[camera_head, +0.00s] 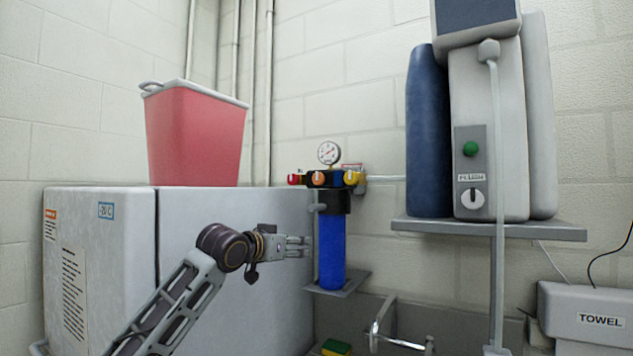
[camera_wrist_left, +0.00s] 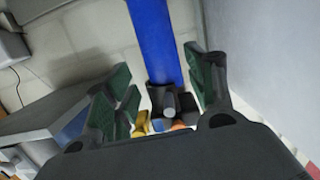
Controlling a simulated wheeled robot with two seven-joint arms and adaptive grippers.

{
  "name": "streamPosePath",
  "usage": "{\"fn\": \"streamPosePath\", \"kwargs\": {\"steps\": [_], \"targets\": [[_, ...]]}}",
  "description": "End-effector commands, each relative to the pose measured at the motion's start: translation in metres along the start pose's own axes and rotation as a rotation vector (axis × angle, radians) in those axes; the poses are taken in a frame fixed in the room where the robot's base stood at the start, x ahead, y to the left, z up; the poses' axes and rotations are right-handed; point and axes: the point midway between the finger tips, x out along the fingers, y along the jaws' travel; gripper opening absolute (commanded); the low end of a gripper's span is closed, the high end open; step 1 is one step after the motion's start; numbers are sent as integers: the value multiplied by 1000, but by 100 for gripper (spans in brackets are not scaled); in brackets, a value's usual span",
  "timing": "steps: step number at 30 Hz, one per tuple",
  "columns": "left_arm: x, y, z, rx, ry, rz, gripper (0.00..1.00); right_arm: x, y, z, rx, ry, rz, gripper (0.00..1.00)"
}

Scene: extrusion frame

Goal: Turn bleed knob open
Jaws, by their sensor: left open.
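A blue filter housing (camera_head: 332,250) with a black head (camera_head: 334,202) stands against the wall. Above it are a round gauge (camera_head: 328,152) and a row of coloured knobs: red (camera_head: 294,179), orange (camera_head: 319,178) and yellow (camera_head: 351,177). I cannot tell which is the bleed knob. My left gripper (camera_head: 303,246) is open and empty, left of the blue housing and below the knobs. In the left wrist view, the green-padded fingers (camera_wrist_left: 164,88) spread either side of the housing (camera_wrist_left: 154,42); orange (camera_wrist_left: 179,126) and yellow (camera_wrist_left: 141,123) knobs show low, partly hidden. My right gripper is out of view.
A large white freezer (camera_head: 235,215) stands on the left, with a red bin (camera_head: 195,135) on top. A grey shelf (camera_head: 490,230) holds a dispenser (camera_head: 485,120) on the right. A faucet (camera_head: 385,325) and a sponge (camera_head: 337,348) are below the housing.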

Motion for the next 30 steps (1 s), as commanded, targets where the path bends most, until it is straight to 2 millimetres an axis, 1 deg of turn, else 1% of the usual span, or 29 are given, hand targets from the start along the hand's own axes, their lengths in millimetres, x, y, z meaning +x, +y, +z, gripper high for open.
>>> {"fn": "streamPosePath", "kwargs": {"steps": [1, 3, 12, 16, 18, 22, 30], "targets": [[-3, 0, -15, 5, 15, -1, 55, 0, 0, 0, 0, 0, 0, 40], [-6, 1, -34, 9, 34, 0, 55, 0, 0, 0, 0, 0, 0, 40], [-26, 5, -112, 23, 117, 4, 55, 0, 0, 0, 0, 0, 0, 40], [-35, 7, -141, 26, 150, 5, 55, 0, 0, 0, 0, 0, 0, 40], [-39, 7, -152, 28, 162, 4, 55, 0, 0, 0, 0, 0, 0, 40], [-44, 9, -164, 28, 175, 6, 55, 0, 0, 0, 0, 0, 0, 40], [-45, 9, -167, 28, 179, 6, 55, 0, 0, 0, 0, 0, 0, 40]]}}
